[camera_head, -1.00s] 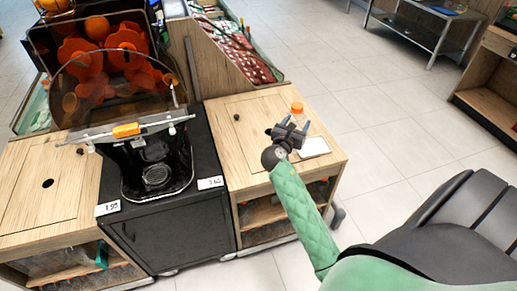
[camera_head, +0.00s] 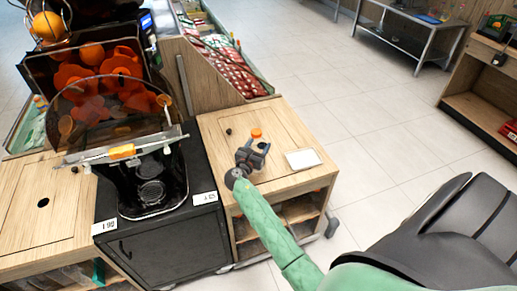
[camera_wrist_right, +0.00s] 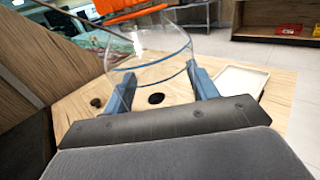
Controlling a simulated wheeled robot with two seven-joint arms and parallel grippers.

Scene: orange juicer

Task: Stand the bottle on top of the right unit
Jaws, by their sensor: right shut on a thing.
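The bottle is clear, with an orange cap (camera_head: 256,133) showing just beyond my right gripper (camera_head: 251,156) in the head view. In the right wrist view, the clear bottle (camera_wrist_right: 152,62) is between the blue fingers of the right gripper (camera_wrist_right: 165,85), which is shut on it. It looks roughly upright. The right unit (camera_head: 290,130) is a wooden cabinet, and the gripper and bottle are over its top. Whether the bottle's base touches the top cannot be told. My left gripper is not in view.
A flat white tray (camera_head: 303,160) lies on the right unit, right of the gripper. A dark hole (camera_wrist_right: 156,98) shows in the wooden top behind the bottle. The black juicer stand (camera_head: 160,235) is on the left. A slanted wooden panel (camera_head: 195,75) rises behind.

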